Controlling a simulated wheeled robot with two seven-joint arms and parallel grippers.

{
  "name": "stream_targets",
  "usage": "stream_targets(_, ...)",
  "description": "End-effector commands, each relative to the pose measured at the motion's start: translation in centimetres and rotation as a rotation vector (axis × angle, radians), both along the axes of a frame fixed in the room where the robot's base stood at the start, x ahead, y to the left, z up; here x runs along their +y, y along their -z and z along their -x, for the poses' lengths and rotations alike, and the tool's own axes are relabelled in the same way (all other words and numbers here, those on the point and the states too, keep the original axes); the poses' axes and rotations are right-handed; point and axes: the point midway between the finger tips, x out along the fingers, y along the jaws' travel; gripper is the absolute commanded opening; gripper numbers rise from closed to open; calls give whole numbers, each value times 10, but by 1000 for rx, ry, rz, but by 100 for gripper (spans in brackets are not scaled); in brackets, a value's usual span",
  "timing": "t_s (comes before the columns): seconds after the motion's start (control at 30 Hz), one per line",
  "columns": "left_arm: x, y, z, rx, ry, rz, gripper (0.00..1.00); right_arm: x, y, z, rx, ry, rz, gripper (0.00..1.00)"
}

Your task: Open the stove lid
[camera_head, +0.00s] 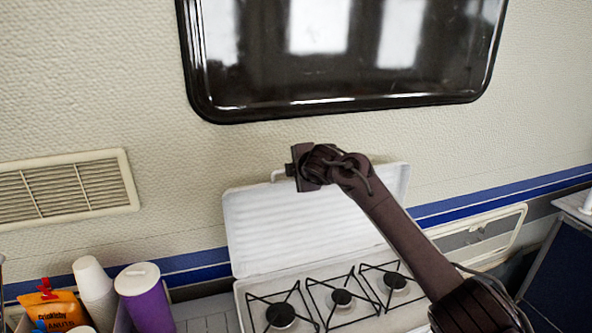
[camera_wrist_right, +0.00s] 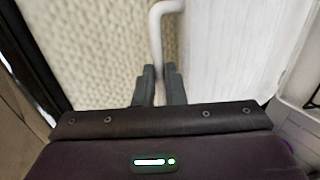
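The white ribbed stove lid (camera_head: 290,228) stands raised, close to upright, behind the stove (camera_head: 238,300). Its white handle (camera_head: 278,175) shows at the lid's upper edge. My right gripper (camera_head: 291,169) is at this handle, with my arm reaching across in front of the lid's right part. In the right wrist view, the handle (camera_wrist_right: 157,35) runs down between the two dark fingers (camera_wrist_right: 159,88), which look closed on it. The lid (camera_wrist_right: 225,55) lies to the right of the fingers there. My left gripper is out of view.
Three black burners, such as the middle one (camera_head: 341,297), are exposed. A purple cup (camera_head: 146,303), white cups (camera_head: 92,280) and an orange pouch (camera_head: 55,309) stand at the lower left. The textured wall (camera_head: 150,95) is close behind the lid, below a dark window (camera_head: 340,50).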

Motion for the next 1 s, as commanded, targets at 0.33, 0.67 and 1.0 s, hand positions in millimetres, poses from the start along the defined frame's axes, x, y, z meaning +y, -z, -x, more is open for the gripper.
stream_targets(0.33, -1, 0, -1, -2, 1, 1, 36, 0, -5, -1, -7, 0, -3, 32)
stream_targets(0.67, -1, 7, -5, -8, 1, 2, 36, -4, -8, 11, -6, -1, -4, 32)
stream_targets(1.0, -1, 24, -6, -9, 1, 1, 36, -17, -32, 52, -9, -2, -4, 32)
